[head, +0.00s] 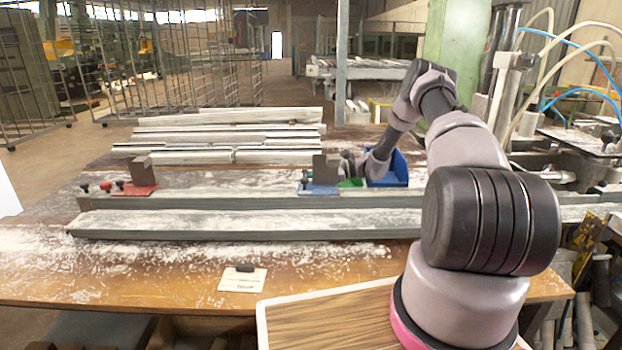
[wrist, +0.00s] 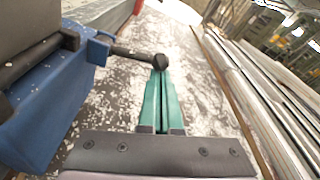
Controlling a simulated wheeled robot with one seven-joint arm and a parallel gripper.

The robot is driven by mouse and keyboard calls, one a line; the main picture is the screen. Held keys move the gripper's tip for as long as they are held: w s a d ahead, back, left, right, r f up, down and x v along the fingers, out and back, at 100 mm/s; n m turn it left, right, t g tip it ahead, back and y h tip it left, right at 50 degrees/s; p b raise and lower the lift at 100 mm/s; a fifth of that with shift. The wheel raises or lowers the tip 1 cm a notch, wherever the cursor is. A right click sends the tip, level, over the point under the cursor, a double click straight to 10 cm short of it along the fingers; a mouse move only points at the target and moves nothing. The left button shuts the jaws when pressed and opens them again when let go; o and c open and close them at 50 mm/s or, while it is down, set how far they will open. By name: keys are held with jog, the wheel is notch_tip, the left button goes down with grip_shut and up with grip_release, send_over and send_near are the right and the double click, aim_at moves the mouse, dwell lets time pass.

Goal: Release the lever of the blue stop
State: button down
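The blue stop (head: 322,189) sits on the long grey profile rail in the head view, with a dark block on top. It fills the left of the wrist view (wrist: 45,125). Its dark lever (wrist: 132,53) sticks out to the right and ends in a round black knob (wrist: 160,62). My gripper (wrist: 161,76) has its two green fingers together with only a thin line between them. Their tips are right at the knob; I cannot tell whether they touch it. In the head view my gripper is beside the stop, partly hidden.
A red stop (head: 140,191) stands at the rail's left end. A blue bin (head: 397,168) is behind my gripper. Several profiles (head: 225,135) lie at the back of the bench. A card with a dark object (head: 243,280) lies in front.

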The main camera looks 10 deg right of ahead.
jog(key=r+n, duration=0.1)
jog(key=n, duration=0.1)
jog(key=r+n, duration=0.1)
jog(key=r, duration=0.1)
jog(key=s+r+n+t, duration=0.1)
jog(key=n, duration=0.1)
jog(key=shift+a+r+n, duration=0.1)
jog(key=shift+r+n, duration=0.15)
jog(key=shift+n, duration=0.05)
jog(key=shift+s+r, duration=0.1)
dwell(0.7)
jog(key=v, duration=1)
jog(key=shift+s+d, duration=0.2)
jog(key=shift+d, duration=0.15)
